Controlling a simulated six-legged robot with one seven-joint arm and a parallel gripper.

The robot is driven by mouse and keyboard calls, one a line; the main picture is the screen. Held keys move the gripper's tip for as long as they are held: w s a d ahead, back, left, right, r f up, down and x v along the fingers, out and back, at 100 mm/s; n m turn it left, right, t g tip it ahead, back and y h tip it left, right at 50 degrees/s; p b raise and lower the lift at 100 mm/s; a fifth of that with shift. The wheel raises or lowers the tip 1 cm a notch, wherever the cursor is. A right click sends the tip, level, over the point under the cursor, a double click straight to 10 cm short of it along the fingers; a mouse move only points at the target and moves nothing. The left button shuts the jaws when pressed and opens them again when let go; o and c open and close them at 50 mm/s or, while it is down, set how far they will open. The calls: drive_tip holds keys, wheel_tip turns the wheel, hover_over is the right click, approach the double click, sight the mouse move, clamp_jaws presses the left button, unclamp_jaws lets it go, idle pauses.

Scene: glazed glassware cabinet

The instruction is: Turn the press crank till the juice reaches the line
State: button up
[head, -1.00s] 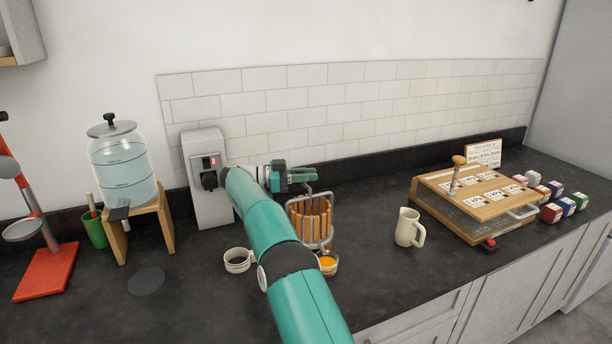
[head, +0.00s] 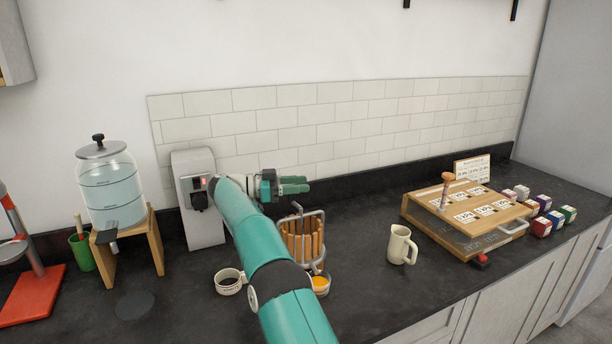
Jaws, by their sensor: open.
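The press (head: 303,241) stands on the dark counter, with wooden slats in a grey metal frame. My gripper (head: 308,184) is above the top of the press, pointing right, open and with nothing seen between its fingers. The crank cannot be made out clearly from here. A small cup of orange juice (head: 320,284) stands at the foot of the press, partly behind my arm. Its line is too small to see.
A white cup (head: 229,282) with dark content is left of my arm. A cream jug (head: 401,246) stands right of the press, before a wooden case (head: 466,216). A glass dispenser (head: 110,187) and a grey machine (head: 199,198) are at left. Counter between jug and press is clear.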

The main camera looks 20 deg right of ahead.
drive_tip(key=s+a+r, duration=0.3)
drive_tip(key=s+r, duration=0.6)
drive_tip(key=s, duration=0.4)
drive_tip(key=shift+s+r, duration=0.2)
drive_tip(key=shift+r, duration=0.05)
drive_tip(key=shift+a, duration=0.1)
